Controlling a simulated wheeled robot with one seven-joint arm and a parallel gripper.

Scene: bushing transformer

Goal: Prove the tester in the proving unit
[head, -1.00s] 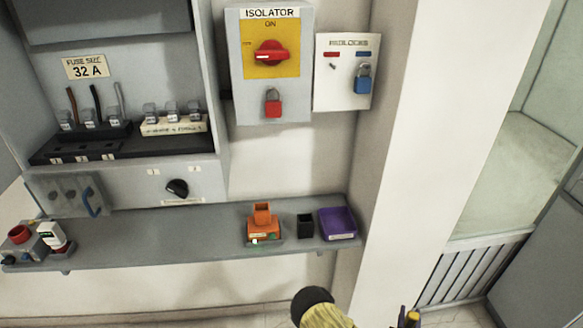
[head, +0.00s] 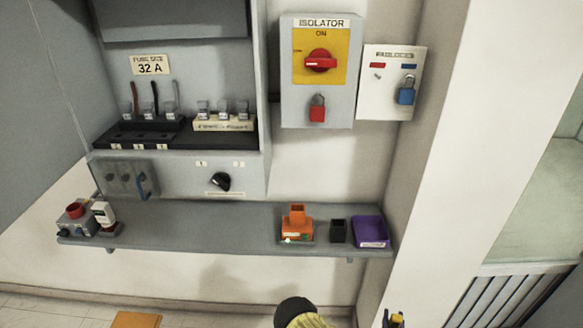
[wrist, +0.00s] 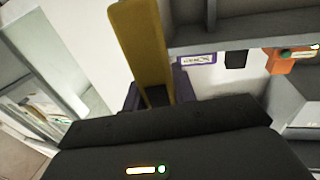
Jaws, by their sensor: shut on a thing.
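The orange proving unit (head: 297,222) stands on the shelf, with an upright socket on top and a small light at its front left. It shows at the right edge of the wrist view (wrist: 290,62). The tester (wrist: 140,45), seen as a long yellow body, stands out from my gripper (wrist: 155,97), which is shut on it. In the head view a yellow and dark piece of it (head: 393,319) shows at the bottom edge, below and in front of the shelf, apart from the proving unit. My fingertips are mostly hidden.
A black open box (head: 338,231) and a purple tray (head: 371,231) stand right of the proving unit on the grey shelf (head: 200,225). A red-topped device (head: 75,215) is at the left end. The isolator (head: 319,70) and padlock board (head: 391,85) hang above. The shelf's middle is clear.

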